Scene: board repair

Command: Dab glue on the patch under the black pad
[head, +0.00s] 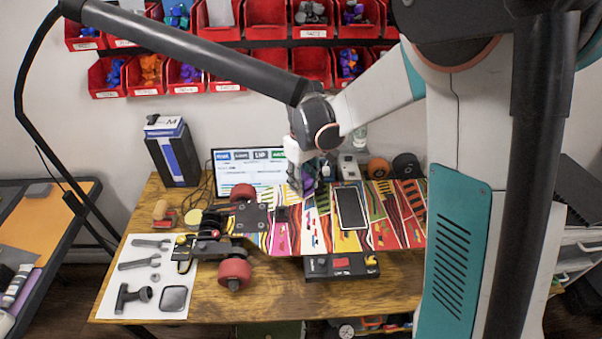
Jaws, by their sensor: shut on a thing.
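A skateboard deck (385,236) with a colorful striped print lies across the table. A black rectangular pad (350,207) with a pale border lies on the middle of the deck. I cannot make out a separate patch beneath it. My gripper (306,186) is just left of the pad, pointing down over the far side of the deck. It is shut on a small purple thing (309,185), mostly hidden by the fingers. I cannot tell whether this is the glue, or whether it touches the deck.
A truck with red wheels (234,270) is at the deck's left end. A white sheet (112,298) with tools lies at the front left. A screen (232,163) and loose wheels (378,168) stand behind the deck. Red bins (268,66) hang on the wall.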

